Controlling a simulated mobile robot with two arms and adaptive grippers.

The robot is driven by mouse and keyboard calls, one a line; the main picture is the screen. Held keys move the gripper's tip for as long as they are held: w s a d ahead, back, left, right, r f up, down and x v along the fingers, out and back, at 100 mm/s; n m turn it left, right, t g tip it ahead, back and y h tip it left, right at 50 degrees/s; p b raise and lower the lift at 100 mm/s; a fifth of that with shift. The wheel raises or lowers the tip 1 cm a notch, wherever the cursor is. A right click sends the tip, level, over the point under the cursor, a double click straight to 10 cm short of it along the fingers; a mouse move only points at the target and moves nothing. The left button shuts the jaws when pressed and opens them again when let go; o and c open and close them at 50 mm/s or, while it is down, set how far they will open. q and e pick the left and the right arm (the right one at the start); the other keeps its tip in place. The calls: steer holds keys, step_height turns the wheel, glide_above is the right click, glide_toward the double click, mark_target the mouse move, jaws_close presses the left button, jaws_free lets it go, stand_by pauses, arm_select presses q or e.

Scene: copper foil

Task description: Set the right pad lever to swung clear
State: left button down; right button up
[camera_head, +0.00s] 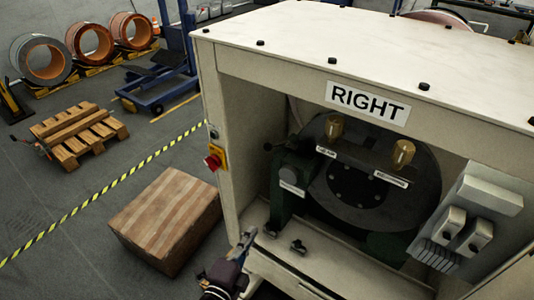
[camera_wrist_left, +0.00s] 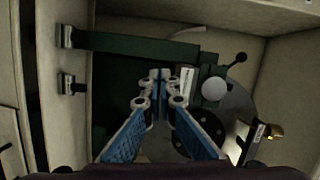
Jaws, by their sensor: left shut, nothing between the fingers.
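The machine housing marked RIGHT (camera_head: 368,103) has an open front. Inside, a dark round plate (camera_head: 385,205) carries two brass knobs (camera_head: 334,126) (camera_head: 403,154) with small white labels too small to read. A dark green block (camera_head: 292,180) stands left of the plate, with a short black ball-ended lever (camera_head: 268,147) at its top; this lever also shows in the left wrist view (camera_wrist_left: 238,60). Which part is the pad lever I cannot tell surely. My left gripper (camera_head: 245,241) is shut and empty, low at the housing's front left; its blue fingers (camera_wrist_left: 160,75) point toward the green block.
A red switch on a yellow plate (camera_head: 214,159) is on the housing's left post. Grey boxes (camera_head: 462,225) fill the opening's right side.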

arm_select(q)
step_height(320, 180, up, 14)
steer(key=d+m+t+h, duration=0.2)
steer(key=m, duration=0.2)
steer(key=shift+w+r+p, duration=0.15)
steer(key=shift+w+p, duration=0.15)
steer(key=shift+p, duration=0.05)
steer(key=w+a+p+x, duration=0.1)
steer(key=p+x, duration=0.3)
steer(key=x, duration=0.8)
steer(key=shift+w+a+r, duration=0.4)
steer(key=shift+a, duration=0.25)
steer(key=shift+w+a+m+h, duration=0.15)
steer(key=shift+a+m+h, duration=0.05)
steer(key=shift+m+h, duration=0.25)
